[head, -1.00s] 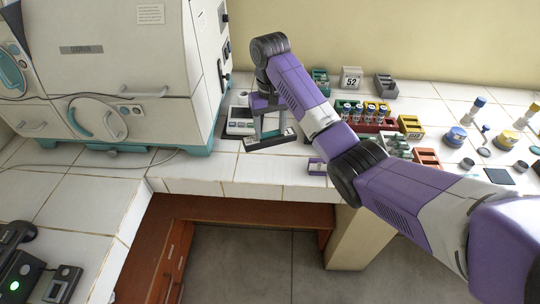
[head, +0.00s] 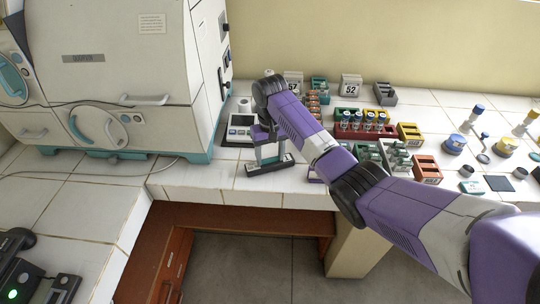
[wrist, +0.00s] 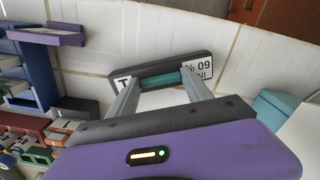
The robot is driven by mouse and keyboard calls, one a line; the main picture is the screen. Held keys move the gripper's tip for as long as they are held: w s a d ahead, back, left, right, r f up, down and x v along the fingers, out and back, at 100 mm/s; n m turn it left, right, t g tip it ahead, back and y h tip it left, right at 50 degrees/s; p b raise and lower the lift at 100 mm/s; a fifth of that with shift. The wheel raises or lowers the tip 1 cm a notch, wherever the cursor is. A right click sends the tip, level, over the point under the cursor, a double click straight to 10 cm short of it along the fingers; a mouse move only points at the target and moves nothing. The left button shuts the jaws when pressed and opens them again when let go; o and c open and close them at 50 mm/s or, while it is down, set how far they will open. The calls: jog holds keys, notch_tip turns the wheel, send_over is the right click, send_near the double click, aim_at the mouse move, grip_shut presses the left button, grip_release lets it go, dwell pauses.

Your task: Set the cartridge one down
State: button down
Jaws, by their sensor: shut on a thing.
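Cartridge one is a long dark grey block with a teal middle and white labels with black print. In the head view the cartridge (head: 284,164) is low over the white counter (head: 215,174), close to its front edge. My gripper (head: 269,160) points down and is shut on it. In the wrist view the fingers of my gripper (wrist: 160,82) clasp the teal middle, and the cartridge (wrist: 197,73) shows dark ends on both sides. I cannot tell whether its underside touches the tiles.
A white device with a screen (head: 240,129) stands just behind my gripper. The large incubator (head: 130,60) is to the left. A red vial rack (head: 355,132) and several coloured holders stand to the right. Bare tiles lie along the front edge left of my gripper.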

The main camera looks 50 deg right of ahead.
jog(key=shift+f, duration=0.15)
jog(key=shift+c, duration=2.2)
grip_release()
